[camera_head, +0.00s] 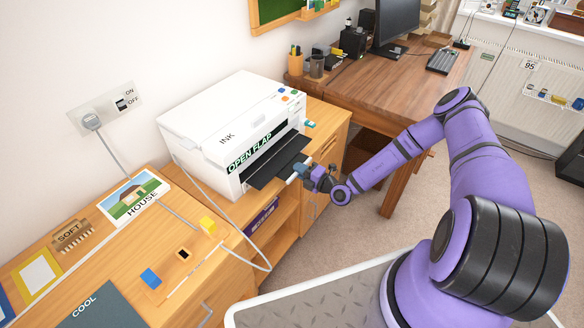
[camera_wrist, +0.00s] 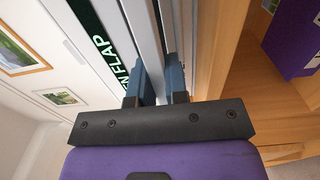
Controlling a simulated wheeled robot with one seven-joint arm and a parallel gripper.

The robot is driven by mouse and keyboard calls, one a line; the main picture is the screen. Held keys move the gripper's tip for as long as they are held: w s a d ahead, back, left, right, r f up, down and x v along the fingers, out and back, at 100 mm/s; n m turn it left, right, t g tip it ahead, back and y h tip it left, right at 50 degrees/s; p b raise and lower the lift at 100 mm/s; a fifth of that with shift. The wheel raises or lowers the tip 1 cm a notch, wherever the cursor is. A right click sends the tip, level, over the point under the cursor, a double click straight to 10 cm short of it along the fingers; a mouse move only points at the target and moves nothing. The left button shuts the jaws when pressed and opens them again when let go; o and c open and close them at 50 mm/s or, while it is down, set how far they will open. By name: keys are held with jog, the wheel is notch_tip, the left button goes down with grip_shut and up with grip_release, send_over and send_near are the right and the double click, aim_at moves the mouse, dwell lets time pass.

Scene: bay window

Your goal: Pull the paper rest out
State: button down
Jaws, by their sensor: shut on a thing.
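The white printer (camera_head: 232,130) stands on the wooden cabinet, with "OPEN FLAP" lettering on its front. The dark, flat paper rest (camera_head: 276,164) sticks out of the printer's front towards the right. My gripper (camera_head: 299,171) is at the rest's outer end and shut on it. In the wrist view, the blue-grey fingers of my gripper (camera_wrist: 157,82) stand on either side of a thin edge at the printer's front. The finger contact is partly hidden by the fingers themselves.
The wooden cabinet top (camera_head: 325,115) runs beside the printer to a desk (camera_head: 400,82) with a monitor. A cable (camera_head: 216,239) hangs over the front left. A yellow block (camera_head: 208,224) and a house card (camera_head: 133,199) lie at left. Open floor lies right of the cabinet.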

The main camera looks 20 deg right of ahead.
jog(key=shift+d, duration=0.1)
jog(key=shift+v, duration=0.95)
jog(key=c, duration=1.1)
grip_release()
jog(key=shift+s, duration=0.1)
jog(key=v, duration=1)
jog(key=shift+s+d, duration=0.25)
